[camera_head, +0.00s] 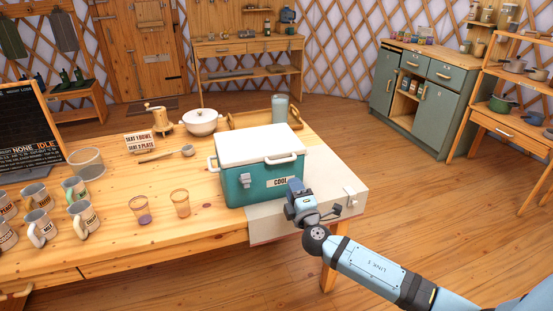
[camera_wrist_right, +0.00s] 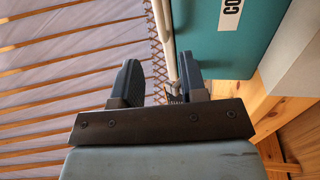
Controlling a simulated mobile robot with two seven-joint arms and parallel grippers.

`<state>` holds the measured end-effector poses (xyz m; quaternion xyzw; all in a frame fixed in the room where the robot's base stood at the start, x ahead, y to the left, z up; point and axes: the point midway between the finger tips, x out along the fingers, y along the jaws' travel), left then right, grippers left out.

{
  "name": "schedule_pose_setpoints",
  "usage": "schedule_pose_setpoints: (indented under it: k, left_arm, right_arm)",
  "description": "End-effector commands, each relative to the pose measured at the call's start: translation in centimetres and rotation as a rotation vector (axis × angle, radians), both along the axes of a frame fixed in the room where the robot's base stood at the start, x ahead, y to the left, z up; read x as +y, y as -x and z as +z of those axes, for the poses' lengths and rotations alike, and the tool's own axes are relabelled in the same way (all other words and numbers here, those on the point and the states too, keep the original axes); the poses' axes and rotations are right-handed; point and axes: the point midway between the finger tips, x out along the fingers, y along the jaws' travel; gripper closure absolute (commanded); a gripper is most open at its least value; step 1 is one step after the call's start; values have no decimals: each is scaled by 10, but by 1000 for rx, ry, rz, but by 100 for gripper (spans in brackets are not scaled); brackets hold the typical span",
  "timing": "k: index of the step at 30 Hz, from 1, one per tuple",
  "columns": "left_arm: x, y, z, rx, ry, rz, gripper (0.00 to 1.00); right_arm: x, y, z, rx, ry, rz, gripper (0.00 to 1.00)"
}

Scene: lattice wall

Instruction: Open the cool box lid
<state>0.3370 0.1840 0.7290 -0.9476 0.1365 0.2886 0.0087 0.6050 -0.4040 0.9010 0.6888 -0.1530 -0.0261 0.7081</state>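The cool box (camera_head: 245,189) is teal with a "COOL" label and stands on the table's right end. Its white lid (camera_head: 258,143) is down on the body. A white handle (camera_head: 281,162) shows at the lid's front edge. My right gripper (camera_head: 296,187) is at the front right corner of the box, just below the lid. In the right wrist view, its fingers (camera_wrist_right: 160,70) are apart, with a thin white bar (camera_wrist_right: 166,38) running between them, nearer the right finger. I cannot tell whether they touch it. My left gripper is not in view.
A pale cloth (camera_head: 342,193) lies under the box on the wooden table (camera_head: 165,233). Two cups (camera_head: 181,203), several mugs (camera_head: 83,220) and a sign stand to the left. A tray (camera_head: 238,121) and a tall jar (camera_head: 279,108) are behind the box. Floor is clear to the right.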

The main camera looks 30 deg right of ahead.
Motion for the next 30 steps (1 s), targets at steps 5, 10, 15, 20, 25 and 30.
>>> schedule_pose_setpoints:
  k: [5, 10, 15, 20, 25, 30]
  left_arm:
    - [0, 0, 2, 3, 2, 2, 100]
    - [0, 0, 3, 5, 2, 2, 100]
    - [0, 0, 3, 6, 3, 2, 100]
    - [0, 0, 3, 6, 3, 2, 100]
    - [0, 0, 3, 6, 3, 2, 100]
    - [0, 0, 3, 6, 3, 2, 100]
  right_arm:
    - [-10, -38, 10, -4, 1, 0, 61]
    - [-19, -72, 16, -2, 1, 0, 61]
    - [-24, -95, 19, -1, -1, 0, 61]
    - [-27, -105, 21, -1, -1, 1, 61]
    - [-28, -107, 21, 0, -2, 1, 61]
    - [-27, -107, 21, 0, -2, 1, 68]
